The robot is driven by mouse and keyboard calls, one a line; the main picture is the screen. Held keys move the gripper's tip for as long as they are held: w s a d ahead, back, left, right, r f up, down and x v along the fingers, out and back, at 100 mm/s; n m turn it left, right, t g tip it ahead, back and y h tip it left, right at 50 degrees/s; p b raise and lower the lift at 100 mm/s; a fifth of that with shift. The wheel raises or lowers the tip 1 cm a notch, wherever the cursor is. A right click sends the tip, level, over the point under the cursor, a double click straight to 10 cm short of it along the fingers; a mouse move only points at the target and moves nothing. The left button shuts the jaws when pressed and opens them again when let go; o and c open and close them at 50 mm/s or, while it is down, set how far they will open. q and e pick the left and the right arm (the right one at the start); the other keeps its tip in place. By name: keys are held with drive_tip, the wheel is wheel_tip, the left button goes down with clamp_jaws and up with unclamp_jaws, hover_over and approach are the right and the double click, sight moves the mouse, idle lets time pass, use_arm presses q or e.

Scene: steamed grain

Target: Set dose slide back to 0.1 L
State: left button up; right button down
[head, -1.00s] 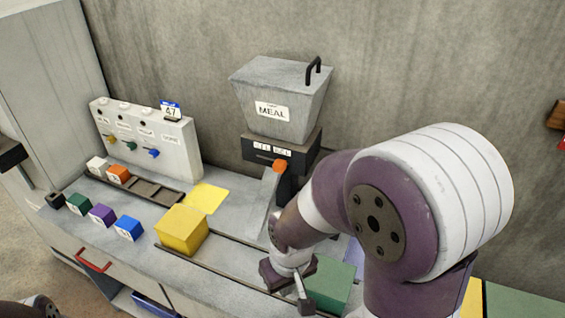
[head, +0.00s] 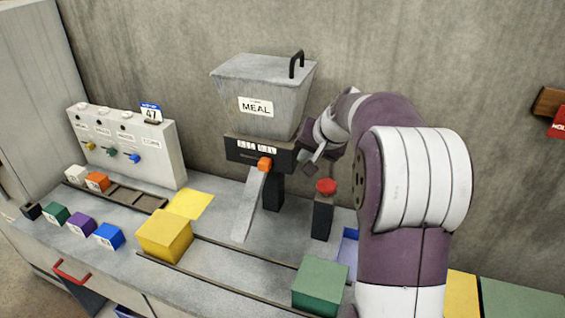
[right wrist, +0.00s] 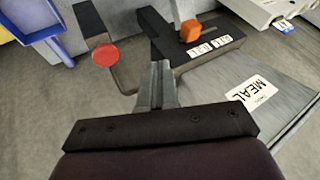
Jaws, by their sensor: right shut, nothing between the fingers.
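The orange dose slide knob (head: 264,164) sits on the front of the black dose bar (head: 245,152) under the grey MEAL hopper (head: 262,88). Two small white labels (head: 257,147) are above it, too small to read surely. The knob also shows in the right wrist view (right wrist: 190,31), beside the labels on the bar (right wrist: 160,32). My right gripper (head: 310,168) is raised at the right end of the bar, apart from the knob. Its fingers (right wrist: 160,70) are shut and empty. My left gripper is not in view.
A black post with a red knob (head: 326,186) stands just right of the hopper, close to my right gripper. A grey chute (head: 249,205) slopes down below the orange knob. A yellow block (head: 165,235) and a green block (head: 320,285) are on the counter.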

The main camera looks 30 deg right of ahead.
sight(271, 168)
drive_tip(key=w+a+f+p, duration=0.2)
drive_tip(key=w+f+p, duration=0.2)
drive_tip(key=w+f, duration=0.3)
drive_tip(key=shift+w+a+f, duration=0.35)
drive_tip(key=shift+w+f, duration=0.05)
drive_tip(key=shift+w, duration=0.5)
drive_tip(key=shift+w+a+r+p, duration=0.15)
drive_tip(key=shift+w+p, duration=0.05)
drive_tip(key=shift+p, duration=0.15)
drive_tip(key=w+a+p, duration=0.1)
drive_tip(key=w+a, duration=0.1)
drive_tip(key=w+a+p, duration=0.2)
drive_tip(key=shift+w, duration=0.25)
drive_tip(key=shift+d, duration=0.15)
